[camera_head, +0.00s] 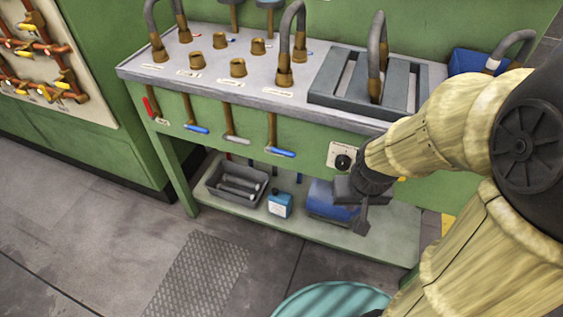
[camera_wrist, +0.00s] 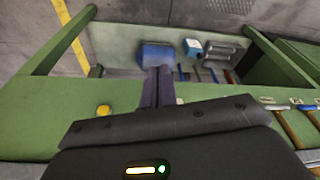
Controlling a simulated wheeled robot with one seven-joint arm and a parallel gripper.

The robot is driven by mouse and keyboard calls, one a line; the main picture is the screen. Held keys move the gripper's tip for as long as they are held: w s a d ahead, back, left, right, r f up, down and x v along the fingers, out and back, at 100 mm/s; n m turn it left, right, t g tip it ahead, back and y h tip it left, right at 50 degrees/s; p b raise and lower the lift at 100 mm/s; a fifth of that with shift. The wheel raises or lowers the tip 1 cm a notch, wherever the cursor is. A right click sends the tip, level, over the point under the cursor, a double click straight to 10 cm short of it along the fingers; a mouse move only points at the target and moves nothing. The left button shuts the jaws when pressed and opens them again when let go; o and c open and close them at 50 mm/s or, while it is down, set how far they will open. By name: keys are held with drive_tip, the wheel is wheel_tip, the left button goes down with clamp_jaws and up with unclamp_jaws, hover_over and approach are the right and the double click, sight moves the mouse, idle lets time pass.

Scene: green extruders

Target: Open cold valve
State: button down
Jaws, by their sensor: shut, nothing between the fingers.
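A row of valves hangs on the green front panel below the counter in the head view. From left to right they have a red handle (camera_head: 150,108), a blue handle (camera_head: 196,129), a grey handle (camera_head: 237,139) and another blue handle (camera_head: 280,152). Their labels are too small to read, so I cannot tell which is the cold valve. A blue handle also shows at the right edge of the wrist view (camera_wrist: 307,107). My gripper (camera_head: 362,218) is shut and empty, to the right of and lower than the right blue handle, apart from it. Its fingers (camera_wrist: 157,82) point over the lower shelf.
A black knob (camera_head: 343,162) is on the panel near my wrist. A green table leg (camera_head: 177,175) stands left. Floor in front is mostly clear.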

wheel_tip(320, 180, down, 12)
drive_tip(key=s+n+g+h+b, duration=0.15)
drive_tip(key=n+g+h, duration=0.35)
drive_tip(key=n+h, duration=0.75)
drive_tip(key=w+a+f+n+t+y, duration=0.2)
drive_tip(key=w+a+n+t, duration=0.2)
drive_tip(key=a+n+t, duration=0.5)
drive_tip(key=w+a+f+n+t+y+b, duration=0.1)
drive_tip(key=w+a+n+t, duration=0.3)
drive_tip(key=a+n+t, duration=0.6)
drive_tip(key=a+f+t+y, duration=0.1)
drive_tip(key=t, duration=0.5)
drive_tip(key=shift+t+b, duration=0.3)
drive_tip(key=shift+t, duration=0.1)
drive_tip(key=shift+w+d+n, duration=0.1)
drive_tip(key=shift+n, duration=0.15)
